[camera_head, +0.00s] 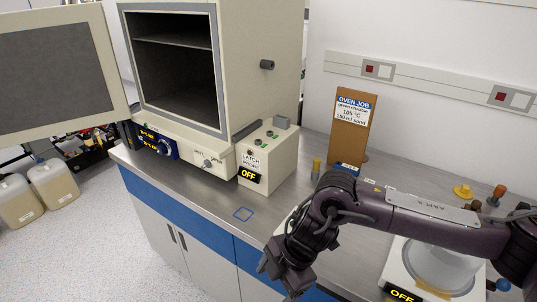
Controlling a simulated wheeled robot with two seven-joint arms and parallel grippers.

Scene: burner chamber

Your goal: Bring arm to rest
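My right arm comes in from the right edge, bent at the elbow above the bench. My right gripper (276,272) points down at the bench's front edge. No object shows in it, and its fingers are too dark and foreshortened to tell open from shut. My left arm and gripper are not in view. The oven (255,60) stands on the bench with its door (62,68) swung wide open to the left. Its chamber (175,60) looks empty apart from a shelf.
A latch box (262,165) reading OFF stands beside the oven. A job board (351,130) leans at the wall. A hotplate (398,262) with a translucent vessel (440,266) sits under my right arm. Jugs (52,183) stand lower left.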

